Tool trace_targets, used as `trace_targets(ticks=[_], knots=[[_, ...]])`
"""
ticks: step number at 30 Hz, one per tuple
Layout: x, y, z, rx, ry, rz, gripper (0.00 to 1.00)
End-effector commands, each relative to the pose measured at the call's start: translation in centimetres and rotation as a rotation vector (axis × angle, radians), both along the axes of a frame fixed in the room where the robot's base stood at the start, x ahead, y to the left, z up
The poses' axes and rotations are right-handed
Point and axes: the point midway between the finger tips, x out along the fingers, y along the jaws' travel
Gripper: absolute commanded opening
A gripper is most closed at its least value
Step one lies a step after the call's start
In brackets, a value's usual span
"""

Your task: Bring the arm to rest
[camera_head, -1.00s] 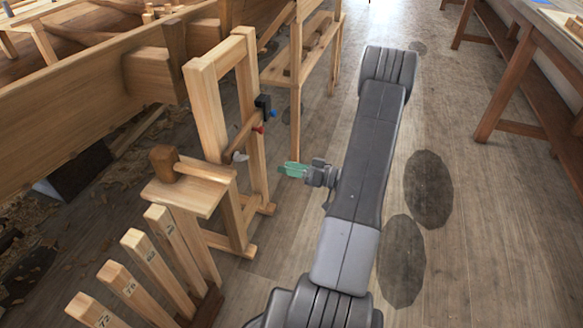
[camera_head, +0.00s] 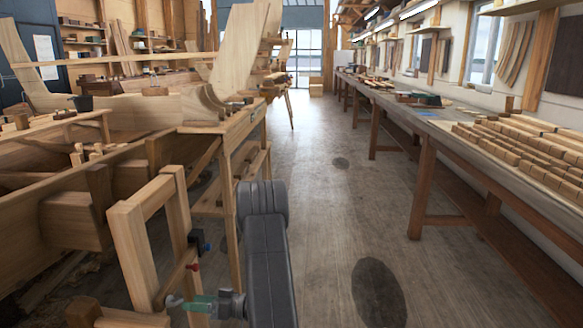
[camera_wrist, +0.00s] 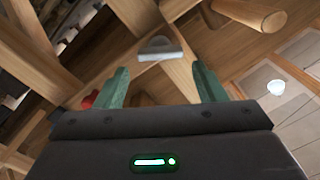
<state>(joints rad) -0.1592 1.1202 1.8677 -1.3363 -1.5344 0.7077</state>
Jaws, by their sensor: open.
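My gripper (camera_head: 198,303) shows low in the head view, its green fingers pointing left toward a wooden frame (camera_head: 130,238). In the wrist view its two green fingers (camera_wrist: 161,88) stand apart with a gap between them. A small grey-white piece (camera_wrist: 160,48) lies beyond the fingertips there, not between them. My arm rises upright at the bottom centre of the head view, close to the right of the frame.
The wooden frame carries a dark clamp (camera_head: 199,241) and a red knob. The hull (camera_head: 60,205) and a stand (camera_head: 232,135) fill the left. A long workbench (camera_head: 420,125) with wooden blocks runs along the right. The floor (camera_head: 325,220) between is clear.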

Motion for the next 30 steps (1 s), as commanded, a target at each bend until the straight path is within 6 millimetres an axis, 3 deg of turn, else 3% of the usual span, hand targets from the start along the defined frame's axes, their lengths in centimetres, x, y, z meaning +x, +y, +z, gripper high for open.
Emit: trace_targets(ticks=[6,12,25,30], knots=[[0.2,3.0,0.0,0.001,-0.001,0.003,0.64],[0.3,4.3,0.0,0.000,-0.001,0.001,0.64],[0.3,4.3,0.0,0.001,0.000,-0.001,0.64],[0.3,3.1,0.1,0.000,0.002,-0.004,0.64]])
